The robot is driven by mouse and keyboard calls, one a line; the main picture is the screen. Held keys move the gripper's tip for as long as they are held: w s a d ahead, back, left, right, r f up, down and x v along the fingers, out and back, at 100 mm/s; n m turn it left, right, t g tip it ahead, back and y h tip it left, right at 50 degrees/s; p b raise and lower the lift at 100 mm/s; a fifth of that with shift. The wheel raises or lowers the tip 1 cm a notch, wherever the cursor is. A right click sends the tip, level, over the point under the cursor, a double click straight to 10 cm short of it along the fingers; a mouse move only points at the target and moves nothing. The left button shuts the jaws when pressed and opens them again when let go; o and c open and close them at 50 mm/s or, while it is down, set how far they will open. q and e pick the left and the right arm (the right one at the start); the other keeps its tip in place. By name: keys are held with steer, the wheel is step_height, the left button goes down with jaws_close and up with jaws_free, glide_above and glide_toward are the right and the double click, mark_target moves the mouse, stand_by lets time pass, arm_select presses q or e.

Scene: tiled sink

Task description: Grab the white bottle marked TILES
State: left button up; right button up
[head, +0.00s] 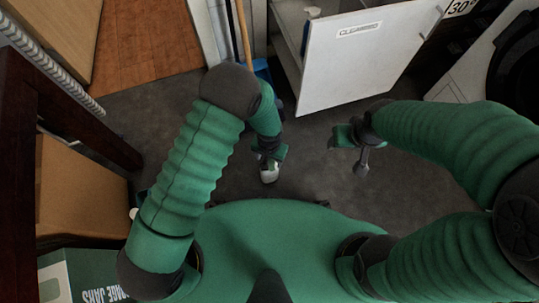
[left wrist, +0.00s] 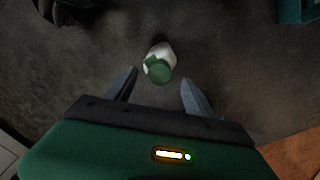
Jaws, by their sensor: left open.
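In the left wrist view the white bottle (left wrist: 165,50) has a green cap that faces the camera. It lies between and a little ahead of the two spread fingers of my left gripper (left wrist: 158,82), apart from both. No label can be read on it. My right gripper (head: 361,165) hangs over the floor to the right, away from the bottle. Its finger opening is not clear.
A white cabinet door marked CLEANING (head: 360,62) stands open at the back. A broom handle (head: 243,35) and a blue object (head: 262,69) are left of it. Cardboard boxes (head: 75,190) stand at the left. The floor around the bottle is clear.

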arm_select(q)
step_height(320, 180, down, 5)
steer(key=b, duration=0.3)
steer(key=shift+b, duration=0.35)
steer(key=shift+r, duration=0.2)
jaws_close()
